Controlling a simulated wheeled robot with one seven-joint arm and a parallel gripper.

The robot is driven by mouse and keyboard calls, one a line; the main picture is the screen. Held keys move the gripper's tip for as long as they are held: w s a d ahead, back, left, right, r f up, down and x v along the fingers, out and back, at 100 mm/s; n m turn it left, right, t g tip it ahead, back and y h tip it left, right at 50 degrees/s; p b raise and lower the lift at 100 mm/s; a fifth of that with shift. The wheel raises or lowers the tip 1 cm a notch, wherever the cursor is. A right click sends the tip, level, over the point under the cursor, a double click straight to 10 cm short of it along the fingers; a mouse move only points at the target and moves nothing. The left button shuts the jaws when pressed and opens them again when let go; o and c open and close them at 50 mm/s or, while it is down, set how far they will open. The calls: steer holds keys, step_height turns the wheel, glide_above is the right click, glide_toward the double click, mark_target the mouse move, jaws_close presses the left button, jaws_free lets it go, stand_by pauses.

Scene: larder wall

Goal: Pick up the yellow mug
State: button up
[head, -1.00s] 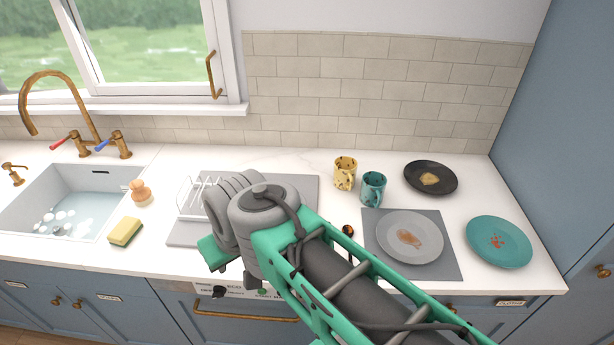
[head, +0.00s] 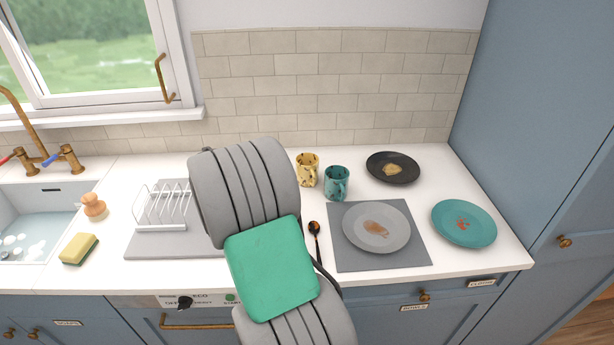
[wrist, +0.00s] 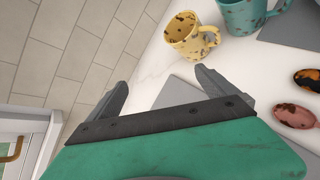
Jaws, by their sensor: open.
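The yellow mug (head: 308,170) has dark spots and stands upright on the white counter near the tiled wall, left of a teal mug (head: 337,184). In the wrist view the yellow mug (wrist: 190,37) is at the upper middle, with its handle to the right and its opening visible. My gripper (wrist: 160,88) is open and empty, its two grey fingers apart. The mug lies beyond the right finger, not between the fingers. In the head view my arm hides the gripper.
A dish rack (head: 163,208) stands on a grey mat at left. A grey plate (head: 376,229) lies on a dark mat (head: 345,259). A black plate (head: 393,168) and a teal plate (head: 463,223) lie to the right. A dark spoon (head: 314,236) lies before the mugs.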

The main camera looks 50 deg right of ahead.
mark_target(312, 157)
steer(key=s+d+f+n, duration=0.1)
steer(key=d+f, duration=0.1)
steer(key=d, duration=0.3)
steer(key=s+d+f+n+g+h+p, duration=0.1)
steer(key=d+f+n, duration=0.1)
steer(key=d, duration=0.3)
steer(key=s+d+f+n+h, duration=0.1)
steer(key=d+f+n, duration=0.1)
steer(key=d, duration=0.4)
steer(key=shift+f+g+p, duration=0.2)
steer(key=shift+g+p, duration=0.1)
steer(key=shift+p, duration=0.05)
steer(key=shift+w+d+f+h, duration=0.2)
steer(key=shift+d+h, duration=0.1)
steer(key=shift+a, duration=0.1)
steer(key=shift+c, duration=0.5)
steer(key=c, duration=1.6)
steer(key=shift+r, duration=0.1)
steer(key=shift+c, duration=0.6)
steer(key=shift+r, duration=0.1)
